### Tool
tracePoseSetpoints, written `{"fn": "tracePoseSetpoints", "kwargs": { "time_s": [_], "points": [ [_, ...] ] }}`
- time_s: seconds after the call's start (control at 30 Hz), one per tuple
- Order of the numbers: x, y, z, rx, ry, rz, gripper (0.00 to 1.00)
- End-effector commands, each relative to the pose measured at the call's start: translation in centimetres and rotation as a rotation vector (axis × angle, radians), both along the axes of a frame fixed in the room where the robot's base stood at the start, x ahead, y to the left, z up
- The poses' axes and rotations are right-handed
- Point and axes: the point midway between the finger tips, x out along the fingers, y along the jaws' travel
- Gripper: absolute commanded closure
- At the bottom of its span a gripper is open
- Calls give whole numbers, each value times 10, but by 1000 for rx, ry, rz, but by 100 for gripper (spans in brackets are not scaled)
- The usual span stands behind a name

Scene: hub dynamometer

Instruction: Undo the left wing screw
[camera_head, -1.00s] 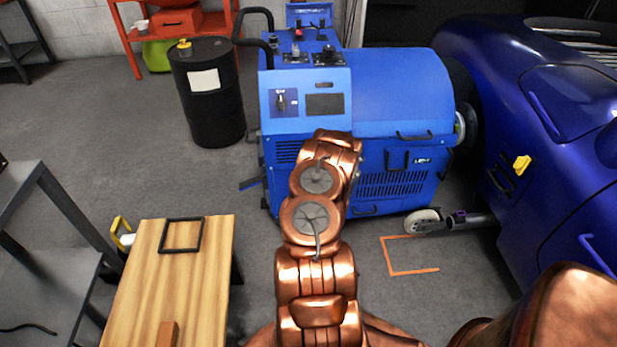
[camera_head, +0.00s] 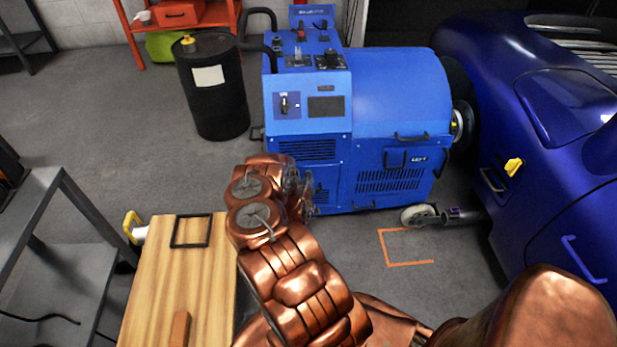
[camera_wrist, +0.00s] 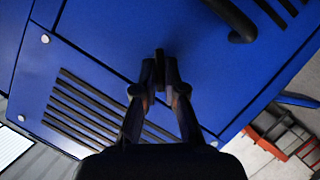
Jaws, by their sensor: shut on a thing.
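My gripper (camera_wrist: 159,84) is shut on a small dark piece (camera_wrist: 160,56), which I take for the left wing screw. The fingers hide most of it, and I cannot tell whether it is seated in the panel behind. That blue panel (camera_wrist: 120,50) fills most of the wrist view, with dark vent slots and pale round bolt heads. In the head view the blue dynamometer (camera_head: 385,95) stands at the back centre, and my gripper (camera_head: 306,192) is at its lower left front, partly over its vents. No wing screw can be made out there.
A wooden bench top (camera_head: 180,280) with a black square frame (camera_head: 190,231) and a wooden block (camera_head: 180,328) is at the lower left. A black drum (camera_head: 212,100) stands left of the dynamometer, a blue car (camera_head: 545,130) right. An orange floor mark (camera_head: 410,262) lies on open floor.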

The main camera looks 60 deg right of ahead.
Motion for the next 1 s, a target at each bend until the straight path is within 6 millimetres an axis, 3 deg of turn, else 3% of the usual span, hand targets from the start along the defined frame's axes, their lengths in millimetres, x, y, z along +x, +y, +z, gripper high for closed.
{"fn": "tracePoseSetpoints", "kwargs": {
  "time_s": [1.0],
  "points": [
    [6,2,-8,-534,662,4,100]
  ]
}}
